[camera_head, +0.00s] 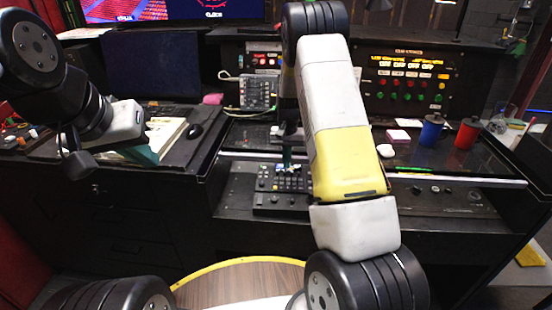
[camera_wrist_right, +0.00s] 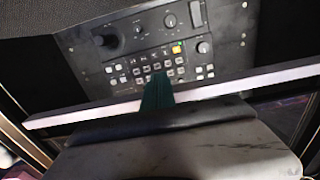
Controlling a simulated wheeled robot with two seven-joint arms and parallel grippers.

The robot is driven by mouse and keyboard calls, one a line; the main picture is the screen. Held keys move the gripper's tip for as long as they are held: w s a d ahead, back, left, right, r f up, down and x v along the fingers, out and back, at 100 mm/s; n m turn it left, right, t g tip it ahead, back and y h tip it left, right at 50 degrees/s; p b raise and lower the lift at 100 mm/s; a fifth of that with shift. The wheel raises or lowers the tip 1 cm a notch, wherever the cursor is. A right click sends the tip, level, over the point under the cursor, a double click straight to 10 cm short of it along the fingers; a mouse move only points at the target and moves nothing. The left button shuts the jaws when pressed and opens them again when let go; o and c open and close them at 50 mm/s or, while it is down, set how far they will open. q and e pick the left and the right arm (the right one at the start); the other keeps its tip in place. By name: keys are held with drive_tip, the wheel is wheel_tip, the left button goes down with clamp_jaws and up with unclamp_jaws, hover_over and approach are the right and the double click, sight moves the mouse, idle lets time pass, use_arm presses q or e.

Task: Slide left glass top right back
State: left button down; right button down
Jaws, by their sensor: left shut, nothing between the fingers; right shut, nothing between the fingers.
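The desk has a dark glass top with a pale front edge; its left part (camera_head: 245,136) lies left of my right arm and its right part (camera_head: 440,168) lies right of it. My right gripper (camera_head: 288,160), with green fingertips, is shut and empty near the left part's front edge, partly behind my arm. In the right wrist view its fingers (camera_wrist_right: 157,92) overlap the pale edge strip (camera_wrist_right: 235,84), with a control panel (camera_wrist_right: 150,48) beyond. I cannot tell whether they touch the strip. My left gripper (camera_head: 70,160) is shut and empty above the left desk.
A blue mug (camera_head: 431,132) and a red mug (camera_head: 466,134) stand on the right glass, near a white mouse (camera_head: 385,151). A button box (camera_head: 404,80) stands behind. An open book (camera_head: 160,135) and dark mouse (camera_head: 195,131) lie at left.

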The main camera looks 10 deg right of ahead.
drive_tip(key=shift+w+d, duration=0.1)
drive_tip(key=shift+w, duration=0.25)
drive_tip(key=shift+w+d, duration=0.4)
drive_tip(key=shift+w, duration=1.05)
drive_tip(key=shift+w+d, duration=0.45)
drive_tip(key=shift+w, duration=1)
drive_tip(key=shift+w+d, duration=0.4)
drive_tip(key=shift+w, duration=1.05)
